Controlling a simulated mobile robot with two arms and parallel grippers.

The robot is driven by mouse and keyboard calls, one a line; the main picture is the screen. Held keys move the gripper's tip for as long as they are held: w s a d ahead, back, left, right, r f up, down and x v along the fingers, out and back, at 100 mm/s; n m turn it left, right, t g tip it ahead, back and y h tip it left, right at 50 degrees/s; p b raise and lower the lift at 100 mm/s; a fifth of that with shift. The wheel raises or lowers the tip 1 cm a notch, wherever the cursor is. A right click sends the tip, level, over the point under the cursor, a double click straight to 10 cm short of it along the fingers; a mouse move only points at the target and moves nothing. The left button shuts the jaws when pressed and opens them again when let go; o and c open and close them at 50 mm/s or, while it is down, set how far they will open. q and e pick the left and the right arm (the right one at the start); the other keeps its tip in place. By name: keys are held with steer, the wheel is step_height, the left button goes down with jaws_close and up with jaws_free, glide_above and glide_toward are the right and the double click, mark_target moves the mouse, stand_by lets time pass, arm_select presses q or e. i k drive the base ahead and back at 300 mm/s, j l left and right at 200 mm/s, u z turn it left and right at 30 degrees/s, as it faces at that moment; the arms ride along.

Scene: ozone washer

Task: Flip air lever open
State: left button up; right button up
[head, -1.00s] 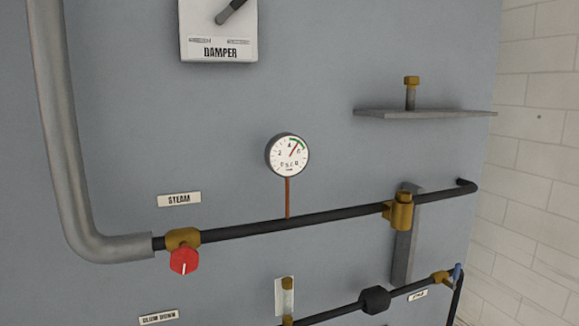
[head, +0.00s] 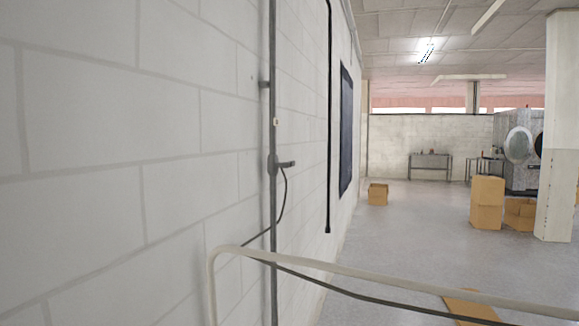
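The air lever cannot be made out for sure in the head view now. A thin grey vertical pipe (head: 272,200) runs along the white block wall close on the left. A small dark grey fitting with a short handle (head: 284,164) sits on that pipe, and a dark cable hangs from it. Whether this fitting is the air lever I cannot tell. The steam panel with its gauge is out of view. Neither of my grippers is in view.
A pale bent rail (head: 380,275) crosses the lower foreground. Cardboard boxes (head: 487,203) stand beside a white column (head: 558,130) on the right. A smaller box (head: 378,194) and a metal table (head: 430,165) are farther back. Grey floor (head: 410,225) is open in the middle.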

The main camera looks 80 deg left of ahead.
mark_target(291, 164)
steer(key=u, duration=2.55)
steer(key=i+l+z, duration=0.1)
steer(key=i+l, duration=0.15)
steer(key=i, duration=0.3)
steer(key=i+l, duration=0.25)
steer(key=i, duration=0.3)
steer(key=i+l+z, duration=0.15)
steer(key=i, duration=0.4)
steer(key=i+l, duration=0.25)
steer(key=i, duration=0.3)
steer(key=z, duration=0.05)
